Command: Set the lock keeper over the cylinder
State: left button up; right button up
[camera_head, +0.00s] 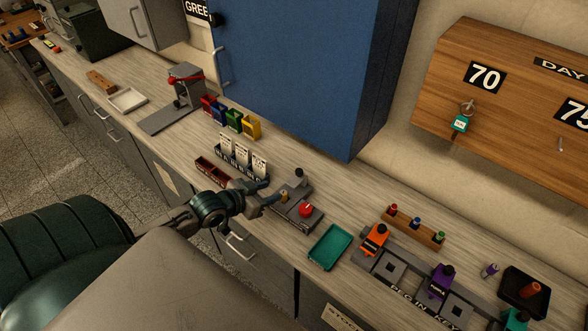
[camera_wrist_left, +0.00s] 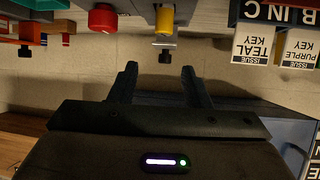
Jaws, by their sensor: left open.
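A brass-yellow cylinder (camera_head: 284,196) stands at the left end of a dark grey fixture (camera_head: 290,213) on the counter. A grey piece with a black knob (camera_head: 299,174), which looks like the lock keeper, sits just behind the cylinder. My left gripper (camera_head: 270,191) is open, its fingers pointing toward the cylinder from the left. The upside-down left wrist view shows the yellow cylinder (camera_wrist_left: 165,20) and the black knob (camera_wrist_left: 165,56) ahead, between the lines of the two open fingers (camera_wrist_left: 160,80). Nothing is between the fingers. My right gripper is out of view.
A red knob (camera_head: 306,210) stands on the fixture, right of the cylinder. A teal tray (camera_head: 329,248) is at right. A blue cabinet (camera_head: 290,70) hangs above the counter.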

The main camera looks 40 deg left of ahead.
aim_at(297, 172)
pick_arm(q)
jog(key=shift+t+h, duration=0.3)
jog(key=w, duration=0.3)
jog(key=w+f, duration=0.1)
jog(key=w, duration=0.3)
jog(key=w+d, duration=0.1)
jog(key=w, duration=0.3)
jog(key=shift+w+d+f+b, duration=0.1)
jog(key=shift+w+f+b, duration=0.05)
jog(key=shift+f+b, duration=0.2)
grip_shut()
